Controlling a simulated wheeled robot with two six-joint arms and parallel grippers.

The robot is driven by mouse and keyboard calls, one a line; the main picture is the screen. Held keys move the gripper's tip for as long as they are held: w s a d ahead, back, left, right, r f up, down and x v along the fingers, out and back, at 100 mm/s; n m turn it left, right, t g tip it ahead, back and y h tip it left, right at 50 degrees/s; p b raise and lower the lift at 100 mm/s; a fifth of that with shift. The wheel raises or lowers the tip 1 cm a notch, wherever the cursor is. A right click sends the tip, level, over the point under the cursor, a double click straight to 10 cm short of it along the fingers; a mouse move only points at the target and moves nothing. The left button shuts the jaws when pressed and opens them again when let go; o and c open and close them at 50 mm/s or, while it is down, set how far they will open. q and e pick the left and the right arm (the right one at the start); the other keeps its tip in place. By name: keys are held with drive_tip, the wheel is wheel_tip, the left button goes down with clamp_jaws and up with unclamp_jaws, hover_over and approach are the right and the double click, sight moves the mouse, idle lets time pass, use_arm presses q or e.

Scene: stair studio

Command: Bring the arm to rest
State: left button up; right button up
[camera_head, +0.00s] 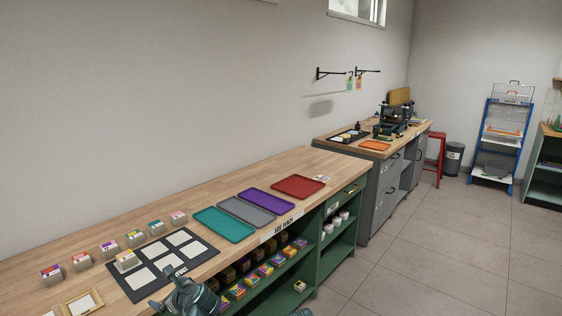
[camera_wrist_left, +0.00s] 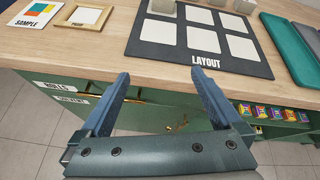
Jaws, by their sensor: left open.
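My left gripper (camera_wrist_left: 160,85) is open and empty in the left wrist view, its two fingers apart in front of the bench's edge. The green cabinet front (camera_wrist_left: 95,92) shows behind and between the fingers. In the head view the left gripper (camera_head: 168,304) is at the bottom, beside the front edge of the wooden bench (camera_head: 120,236), near the black layout board (camera_head: 122,279). The layout board (camera_wrist_left: 206,63) lies beyond the fingertips in the wrist view. My right gripper does not show clearly in either view.
Several small blocks (camera_head: 82,262) stand along the bench, one on the layout board. A teal tray (camera_head: 222,226), a grey tray (camera_head: 247,211), a purple tray (camera_head: 266,201) and a red tray (camera_head: 298,187) lie to the right. A wooden frame (camera_head: 82,303) lies left. Floor (camera_head: 420,260) is clear at right.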

use_arm(q)
drive_tip(key=s+d+f+n+g+h+p, duration=0.1)
drive_tip(key=s+d+n+g+h+p, duration=0.3)
drive_tip(key=s+d+n, duration=0.5)
drive_tip(key=s+d+f+n+g+h+p, duration=0.2)
drive_tip(key=s+d+n+g+h+p, duration=0.2)
drive_tip(key=s+d+n, duration=0.6)
drive_tip(key=d, duration=0.7)
